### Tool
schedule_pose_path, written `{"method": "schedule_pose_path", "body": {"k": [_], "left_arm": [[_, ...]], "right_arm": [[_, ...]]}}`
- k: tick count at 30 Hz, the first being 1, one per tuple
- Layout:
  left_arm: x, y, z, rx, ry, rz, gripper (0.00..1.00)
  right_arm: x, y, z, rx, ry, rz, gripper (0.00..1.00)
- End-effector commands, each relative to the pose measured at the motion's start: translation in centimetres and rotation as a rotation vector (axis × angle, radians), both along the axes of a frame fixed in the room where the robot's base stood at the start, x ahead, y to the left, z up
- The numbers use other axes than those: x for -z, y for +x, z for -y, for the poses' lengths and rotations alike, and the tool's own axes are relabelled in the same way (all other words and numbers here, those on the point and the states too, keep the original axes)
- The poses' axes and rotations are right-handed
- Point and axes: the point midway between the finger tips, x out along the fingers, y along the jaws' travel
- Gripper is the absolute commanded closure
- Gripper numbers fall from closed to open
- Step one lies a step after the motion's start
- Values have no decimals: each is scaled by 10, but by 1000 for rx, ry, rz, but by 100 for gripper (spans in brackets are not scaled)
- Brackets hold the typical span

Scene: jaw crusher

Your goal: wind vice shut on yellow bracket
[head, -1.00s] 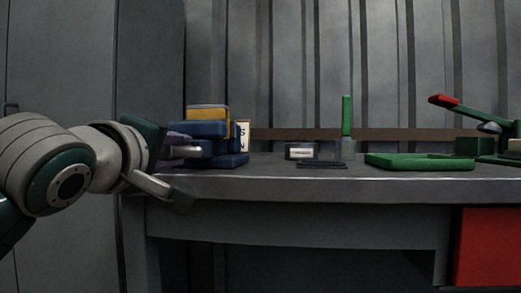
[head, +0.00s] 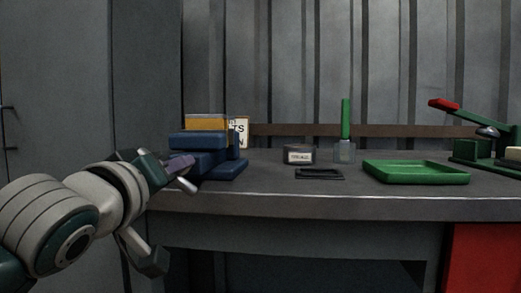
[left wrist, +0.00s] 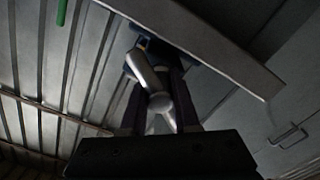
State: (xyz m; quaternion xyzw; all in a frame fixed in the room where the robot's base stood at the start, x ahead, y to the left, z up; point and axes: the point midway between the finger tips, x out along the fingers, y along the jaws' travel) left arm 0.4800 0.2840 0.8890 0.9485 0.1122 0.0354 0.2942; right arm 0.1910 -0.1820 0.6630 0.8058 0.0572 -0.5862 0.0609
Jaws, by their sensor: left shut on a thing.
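The blue vice (head: 208,160) stands at the left end of the workbench. The yellow bracket (head: 206,122) sits at its top, between or just behind the blue jaws; I cannot tell whether both jaws touch it. My left gripper (head: 177,169) is at the left, front side of the vice, shut on the vice's silver handle (head: 188,185). In the left wrist view the handle (left wrist: 148,76), with a rounded knob, lies between the dark fingers of my gripper (left wrist: 160,88). The vice is mostly hidden there. My right gripper is not in view.
On the workbench (head: 300,204) are a green tray (head: 415,178), a dark flat frame (head: 319,174), a small labelled tin (head: 299,155) and a green-handled item in a clear holder (head: 345,150). A green lever device with a red grip (head: 445,104) stands right. A sign (head: 239,130) is behind the vice.

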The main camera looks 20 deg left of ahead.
Motion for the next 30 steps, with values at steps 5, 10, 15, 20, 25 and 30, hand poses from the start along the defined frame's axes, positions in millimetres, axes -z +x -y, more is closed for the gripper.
{"method": "schedule_pose_path", "body": {"k": [5,10,15,20,25,30], "left_arm": [[0,0,-1,-2,162,-50,100],[0,0,-1,0,318,-88,100],[1,-1,-1,0,475,-126,100],[1,-1,-2,0,623,-160,100],[1,-1,-2,1,778,-197,100],[2,-1,-2,1,912,-229,100]], "right_arm": [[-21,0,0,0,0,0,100],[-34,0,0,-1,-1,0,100],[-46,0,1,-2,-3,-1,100],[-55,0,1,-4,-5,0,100],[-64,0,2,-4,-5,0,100],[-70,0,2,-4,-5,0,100]]}}
